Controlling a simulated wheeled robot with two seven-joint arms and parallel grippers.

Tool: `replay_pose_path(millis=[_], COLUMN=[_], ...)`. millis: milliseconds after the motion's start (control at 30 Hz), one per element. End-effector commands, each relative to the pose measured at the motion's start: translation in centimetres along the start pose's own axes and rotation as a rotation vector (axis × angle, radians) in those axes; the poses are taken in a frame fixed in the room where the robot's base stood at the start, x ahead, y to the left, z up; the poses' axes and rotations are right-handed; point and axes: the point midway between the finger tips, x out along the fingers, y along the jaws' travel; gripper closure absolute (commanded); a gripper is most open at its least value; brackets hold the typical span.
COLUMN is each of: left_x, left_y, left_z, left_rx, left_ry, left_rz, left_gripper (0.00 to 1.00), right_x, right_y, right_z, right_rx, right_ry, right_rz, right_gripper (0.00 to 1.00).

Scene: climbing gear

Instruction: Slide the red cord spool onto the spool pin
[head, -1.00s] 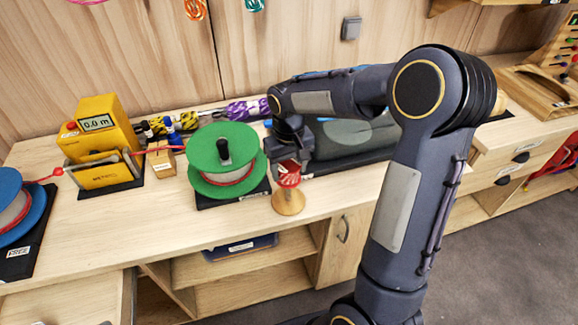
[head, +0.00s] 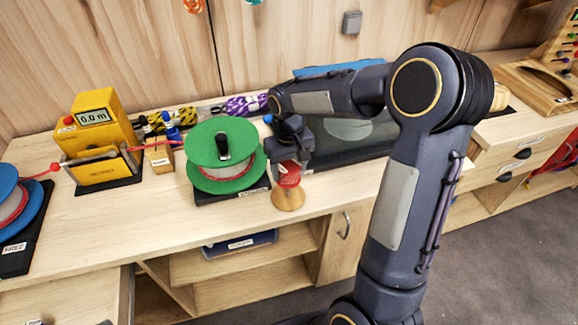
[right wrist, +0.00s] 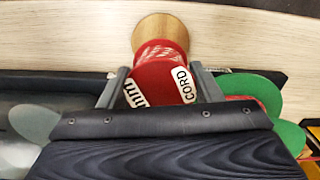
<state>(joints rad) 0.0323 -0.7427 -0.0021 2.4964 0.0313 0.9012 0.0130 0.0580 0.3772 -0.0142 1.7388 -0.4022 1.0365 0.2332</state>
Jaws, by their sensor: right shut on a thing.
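The red cord spool (right wrist: 158,82) is between the two fingers of my right gripper (right wrist: 160,68), which is shut on it. Its red end face carries white labels, one reading "CORD". In the head view the red spool (head: 290,175) is just above a round wooden base (head: 288,199) near the front of the bench. The wooden base also shows beyond the spool in the right wrist view (right wrist: 160,25). No pin shows above the base; the spool hides that spot, and I cannot tell whether it is threaded or touching. My left gripper is not in view.
A green reel (head: 222,180) stands close left of the right gripper. A yellow meter (head: 97,120) reading 0.0 m and a blue reel (head: 30,205) are farther left. The bench front is clear.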

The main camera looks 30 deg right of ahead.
Motion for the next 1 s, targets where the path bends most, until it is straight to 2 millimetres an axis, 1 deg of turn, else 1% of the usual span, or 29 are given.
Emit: replay_pose_path(millis=[267,800,1000], left_x=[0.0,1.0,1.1], left_y=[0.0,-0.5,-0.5], left_z=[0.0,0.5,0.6], left_rx=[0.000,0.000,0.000], left_ry=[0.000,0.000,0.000], left_rz=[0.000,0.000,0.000], left_gripper=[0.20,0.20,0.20], right_x=[0.0,1.6,1.8], right_y=[0.0,0.0,0.0], right_z=[0.0,0.0,0.0], right_rx=[0.000,0.000,0.000], right_ry=[0.000,0.000,0.000], right_rz=[0.000,0.000,0.000], right_gripper=[0.66,0.66,0.66])
